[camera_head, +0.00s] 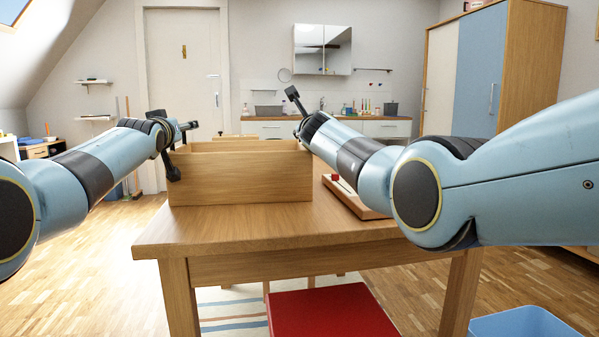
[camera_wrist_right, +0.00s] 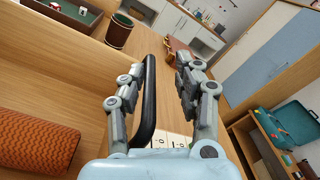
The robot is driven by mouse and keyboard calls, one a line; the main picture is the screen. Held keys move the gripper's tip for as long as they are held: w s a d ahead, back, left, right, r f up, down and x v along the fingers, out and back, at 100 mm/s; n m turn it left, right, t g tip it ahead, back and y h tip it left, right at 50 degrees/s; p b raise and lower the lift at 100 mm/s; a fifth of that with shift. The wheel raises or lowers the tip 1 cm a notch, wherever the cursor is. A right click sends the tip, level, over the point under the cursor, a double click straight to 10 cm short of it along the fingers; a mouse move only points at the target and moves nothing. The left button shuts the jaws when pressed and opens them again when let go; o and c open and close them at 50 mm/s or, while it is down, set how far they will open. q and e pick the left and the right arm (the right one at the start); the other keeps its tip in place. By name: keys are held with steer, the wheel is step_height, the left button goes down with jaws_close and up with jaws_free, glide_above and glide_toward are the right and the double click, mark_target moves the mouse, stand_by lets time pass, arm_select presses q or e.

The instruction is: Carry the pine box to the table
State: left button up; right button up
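The pine box (camera_head: 240,178), an open-topped pale wooden box, stands upright on the wooden table (camera_head: 270,225). My left gripper (camera_head: 180,146) is at the box's left end, its dark parts overlapping the box's upper left corner; whether it touches or grips cannot be told. My right gripper (camera_head: 299,107) is at the box's right end, above the rim. In the right wrist view my right gripper (camera_wrist_right: 162,82) has its fingers apart. A black bar (camera_wrist_right: 147,105), seemingly a handle, shows between them, closer to the left finger. An orange textured thing (camera_wrist_right: 35,143) lies inside the box.
A wooden board with a red piece (camera_head: 352,196) lies right of the box. A red seat (camera_head: 330,313) is below the table's front edge, and a blue bin (camera_head: 525,323) stands on the floor at right. A brown cup (camera_wrist_right: 119,31) shows in the wrist view. The table's front strip is clear.

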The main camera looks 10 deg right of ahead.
arm_select(q)
steer(key=shift+d, duration=0.15)
steer(key=s, duration=1.2)
steer(key=shift+a+f, duration=0.15)
steer(key=shift+a, duration=0.3)
arm_select(e)
steer(key=o, duration=0.8)
arm_select(q)
steer(key=shift+w, duration=0.1)
arm_select(e)
steer(key=shift+s, duration=0.1)
